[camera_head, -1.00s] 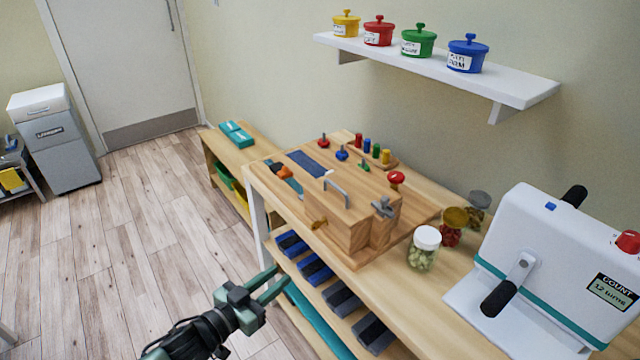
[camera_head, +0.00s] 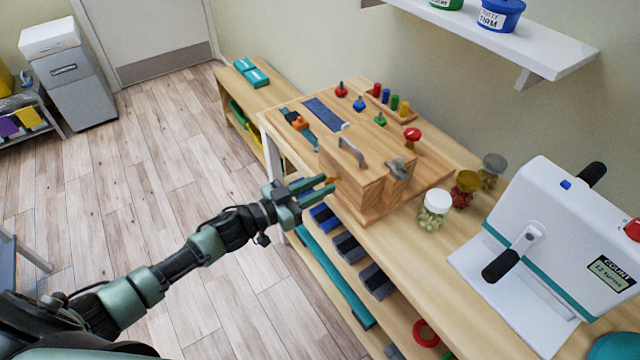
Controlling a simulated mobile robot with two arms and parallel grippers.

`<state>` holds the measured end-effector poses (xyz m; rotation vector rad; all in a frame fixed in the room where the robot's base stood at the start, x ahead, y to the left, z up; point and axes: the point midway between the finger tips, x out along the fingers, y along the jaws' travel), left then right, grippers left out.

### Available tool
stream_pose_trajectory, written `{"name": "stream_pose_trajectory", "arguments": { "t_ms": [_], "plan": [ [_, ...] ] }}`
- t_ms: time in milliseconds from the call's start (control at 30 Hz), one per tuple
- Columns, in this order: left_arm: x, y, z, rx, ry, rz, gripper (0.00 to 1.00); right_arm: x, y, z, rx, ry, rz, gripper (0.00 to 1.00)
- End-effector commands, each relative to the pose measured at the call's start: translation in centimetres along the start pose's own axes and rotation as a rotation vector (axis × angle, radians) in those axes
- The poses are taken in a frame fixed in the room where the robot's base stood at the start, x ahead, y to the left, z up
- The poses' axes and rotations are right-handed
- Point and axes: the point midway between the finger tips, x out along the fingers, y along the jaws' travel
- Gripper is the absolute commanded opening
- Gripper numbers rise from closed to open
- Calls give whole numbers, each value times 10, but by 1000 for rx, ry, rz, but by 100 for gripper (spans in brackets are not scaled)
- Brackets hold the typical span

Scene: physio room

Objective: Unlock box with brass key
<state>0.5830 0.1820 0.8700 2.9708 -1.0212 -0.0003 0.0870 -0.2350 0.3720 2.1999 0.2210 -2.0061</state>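The wooden box (camera_head: 357,190) stands on a wooden board on the bench, with a grey handle (camera_head: 352,151) on top and a grey cross-shaped knob (camera_head: 398,169) on its right part. My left gripper (camera_head: 328,185) is at the box's left face, with its green fingers pointing at it and a gap between them. A small brass-coloured bit, likely the brass key (camera_head: 331,179), shows at the fingertips. It is mostly hidden, and I cannot tell whether the fingers touch it. My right gripper is not in view.
Coloured pegs and knobs (camera_head: 360,103) stand behind the box. Lidded jars (camera_head: 434,211) and a white crank machine (camera_head: 550,240) stand to its right. A shelf (camera_head: 500,45) hangs above. Blue and grey blocks lie on the lower shelf.

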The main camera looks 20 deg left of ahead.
Motion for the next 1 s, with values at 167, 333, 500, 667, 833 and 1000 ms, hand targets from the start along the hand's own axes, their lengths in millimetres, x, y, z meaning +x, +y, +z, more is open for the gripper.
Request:
{"name": "stream_pose_trajectory", "arguments": {
  "t_ms": [167, 333, 500, 667, 833, 1000],
  "plan": [
    [1, 0, 0, 0, -1, 0, 26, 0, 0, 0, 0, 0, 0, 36],
    [1, 0, 0, 0, 0, 0, 1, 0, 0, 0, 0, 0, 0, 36],
    [1, 0, 0, 0, 0, 0, 0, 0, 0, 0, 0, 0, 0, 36],
    [1, 0, 0, 10, 0, 0, 0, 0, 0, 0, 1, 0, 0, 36],
    [1, 0, 0, 60, 0, 0, 0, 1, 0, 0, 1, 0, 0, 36],
    [1, 0, 0, 162, 0, 0, 0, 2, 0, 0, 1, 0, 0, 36]
  ]
}}
